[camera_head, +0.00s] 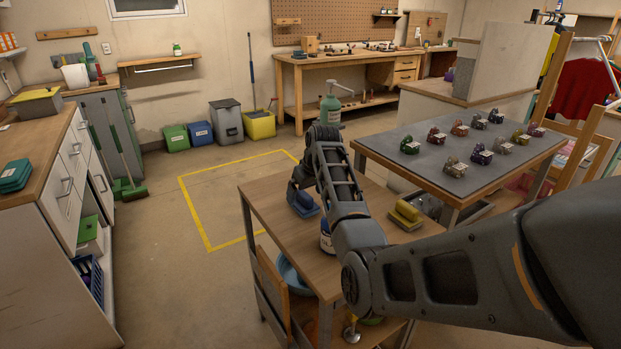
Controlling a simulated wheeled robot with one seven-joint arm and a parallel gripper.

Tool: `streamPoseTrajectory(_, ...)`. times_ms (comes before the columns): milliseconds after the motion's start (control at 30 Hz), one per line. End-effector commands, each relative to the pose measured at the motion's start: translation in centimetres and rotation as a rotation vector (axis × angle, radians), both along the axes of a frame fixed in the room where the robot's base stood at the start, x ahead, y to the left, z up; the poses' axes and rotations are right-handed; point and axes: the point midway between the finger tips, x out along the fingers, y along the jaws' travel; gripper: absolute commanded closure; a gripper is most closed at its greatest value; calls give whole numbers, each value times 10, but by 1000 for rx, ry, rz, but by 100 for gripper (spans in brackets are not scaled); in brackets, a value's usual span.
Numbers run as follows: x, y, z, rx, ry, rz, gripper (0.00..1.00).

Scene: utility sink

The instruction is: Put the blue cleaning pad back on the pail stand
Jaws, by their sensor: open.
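A blue pad (308,209) lies on the wooden top of a metal-framed table (262,196), near its far left part. My gripper (298,192) points down right at the blue pad, with its fingers close to or around it. The jaws are open; contact with the pad is too small to tell. A yellow pad (406,211) rests on a small flat holder on the right of the same table. I cannot tell for certain which thing is the pail stand.
A green bottle (330,108) stands behind my wrist. A white-and-blue container (327,238) is partly hidden by my forearm. A blue basin (291,274) sits below the tabletop. A grey-topped table (430,160) with several small items stands right.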

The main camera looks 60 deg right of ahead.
Motion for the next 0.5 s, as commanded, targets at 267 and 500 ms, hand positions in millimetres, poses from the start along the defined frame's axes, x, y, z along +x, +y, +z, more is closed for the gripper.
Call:
streamPoseTrajectory(267, -19, 11, 52, -2, -1, 0, 5)
streamPoseTrajectory(500, -27, 16, 74, 0, 0, 0, 5)
